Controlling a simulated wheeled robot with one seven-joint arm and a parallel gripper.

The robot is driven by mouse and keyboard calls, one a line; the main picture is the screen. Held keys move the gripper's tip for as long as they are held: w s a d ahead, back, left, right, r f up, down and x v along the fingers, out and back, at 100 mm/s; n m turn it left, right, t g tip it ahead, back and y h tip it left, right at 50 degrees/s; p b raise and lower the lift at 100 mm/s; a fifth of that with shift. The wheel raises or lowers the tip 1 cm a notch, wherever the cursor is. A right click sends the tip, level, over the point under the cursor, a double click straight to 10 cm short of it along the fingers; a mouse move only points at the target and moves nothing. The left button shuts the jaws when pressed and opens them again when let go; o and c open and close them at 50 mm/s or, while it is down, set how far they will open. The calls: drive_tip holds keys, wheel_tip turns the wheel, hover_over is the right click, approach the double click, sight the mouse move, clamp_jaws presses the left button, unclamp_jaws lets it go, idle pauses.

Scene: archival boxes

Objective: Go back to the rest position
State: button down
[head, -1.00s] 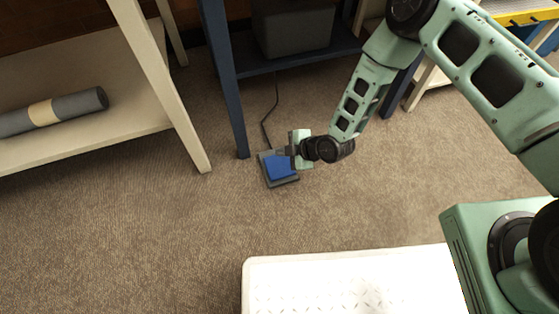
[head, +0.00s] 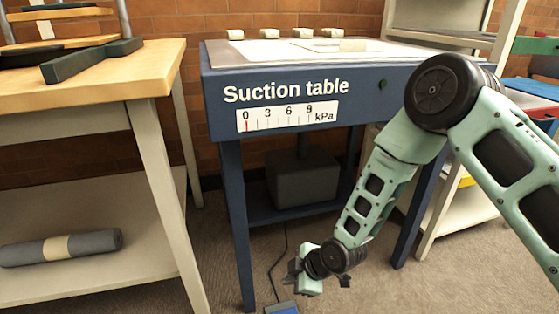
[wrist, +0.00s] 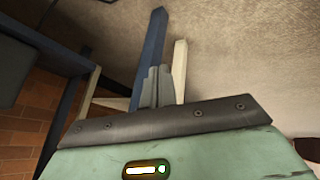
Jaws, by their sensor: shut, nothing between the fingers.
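My gripper (head: 318,280) hangs at the end of my green arm, low in front of the blue suction table (head: 222,168). It is shut and empty, just above and beside a blue foot pedal (head: 282,308) on the carpet. Only the top of the pedal shows at the bottom edge of the head view. In the wrist view the closed grey fingers (wrist: 157,88) stand together, with blue and cream table legs beyond them. The suction table's kPa gauge (head: 287,117) has its red needle at 0.
A wooden workbench (head: 90,88) stands at left, with a grey roll (head: 95,243) on its lower shelf. A grey box (head: 303,184) sits under the suction table. A dark cable (head: 284,255) runs to the pedal. Cream shelving (head: 450,215) stands at right. Carpet in front is open.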

drive_tip(key=s+d+r+m+g+h+p, duration=0.15)
drive_tip(key=s+r, duration=0.25)
drive_tip(key=r, duration=0.6)
drive_tip(key=s+d+r+m+h+p, duration=0.1)
drive_tip(key=s+d+r+m+p, duration=0.2)
drive_tip(key=r, duration=0.7)
drive_tip(key=s+d+r+m+g+h+p, duration=0.1)
drive_tip(key=s+d+r+m, duration=0.25)
drive_tip(key=s+r, duration=0.5)
drive_tip(key=s+d+r+m+g+h+p, duration=0.15)
drive_tip(key=s+d+r, duration=0.25)
drive_tip(key=s+r, duration=0.4)
wheel_tip(320, 180, up, 36)
drive_tip(key=p, duration=3.7)
drive_tip(key=shift+s+a+r+m+t, duration=0.25)
drive_tip(key=shift+a+m+t, duration=0.05)
drive_tip(key=shift+m+t, duration=0.15)
drive_tip(key=shift+d, duration=0.1)
